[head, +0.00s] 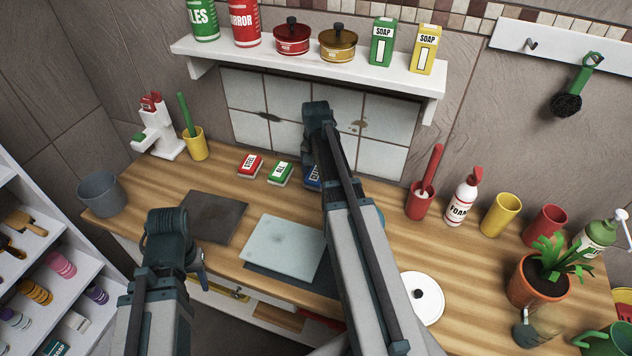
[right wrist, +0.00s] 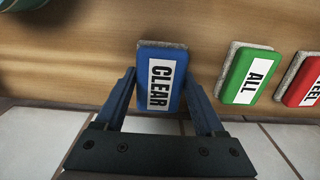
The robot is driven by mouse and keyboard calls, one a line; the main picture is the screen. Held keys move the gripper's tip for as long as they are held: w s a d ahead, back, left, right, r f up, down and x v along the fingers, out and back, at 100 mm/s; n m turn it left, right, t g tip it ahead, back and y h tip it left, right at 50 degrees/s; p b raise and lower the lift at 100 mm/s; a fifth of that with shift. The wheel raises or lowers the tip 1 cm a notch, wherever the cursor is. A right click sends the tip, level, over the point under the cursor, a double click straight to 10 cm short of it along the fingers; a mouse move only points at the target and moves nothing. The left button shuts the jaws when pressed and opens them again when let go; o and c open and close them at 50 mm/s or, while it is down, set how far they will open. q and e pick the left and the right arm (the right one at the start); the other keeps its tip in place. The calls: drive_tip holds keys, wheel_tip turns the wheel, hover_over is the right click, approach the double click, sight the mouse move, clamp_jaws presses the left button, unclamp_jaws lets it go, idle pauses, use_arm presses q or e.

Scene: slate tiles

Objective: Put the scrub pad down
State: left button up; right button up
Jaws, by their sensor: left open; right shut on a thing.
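A blue scrub pad labelled CLEAR (right wrist: 162,78) is clamped between the two fingers of my right gripper (right wrist: 160,92) in the right wrist view. In the head view only a sliver of the blue pad (head: 313,177) shows beside my right arm, in line with the green pad; I cannot tell whether it touches the counter. A green pad labelled ALL (head: 280,172) and a red pad (head: 250,166) lie to its left on the wooden counter (head: 380,262). My left gripper (head: 199,268) is low at the counter's front edge, open and holding nothing visible.
A tiled panel (head: 262,100) stands behind the pads, under a white shelf (head: 300,62) with cans, pots and soap boxes. A dark slate tile (head: 212,217) and a pale board (head: 284,248) lie in front. A red holder (head: 418,203) and foam bottle (head: 462,198) stand right.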

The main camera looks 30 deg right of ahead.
sight(316, 173)
use_arm(q)
drive_tip(key=shift+f, duration=0.65)
use_arm(e)
drive_tip(key=shift+f, duration=0.7)
drive_tip(key=shift+f+b, duration=0.2)
drive_tip(key=shift+b, duration=0.2)
drive_tip(key=o, duration=1.3)
use_arm(q)
drive_tip(key=shift+f, duration=0.15)
use_arm(e)
drive_tip(key=shift+r, duration=0.2)
wheel_tip(316, 173, up, 8)
drive_tip(key=p, duration=0.8)
drive_tip(key=shift+f, duration=0.15)
use_arm(q)
wheel_tip(316, 173, up, 8)
drive_tip(key=shift+f, duration=0.1)
use_arm(e)
drive_tip(key=shift+a+f, duration=0.1)
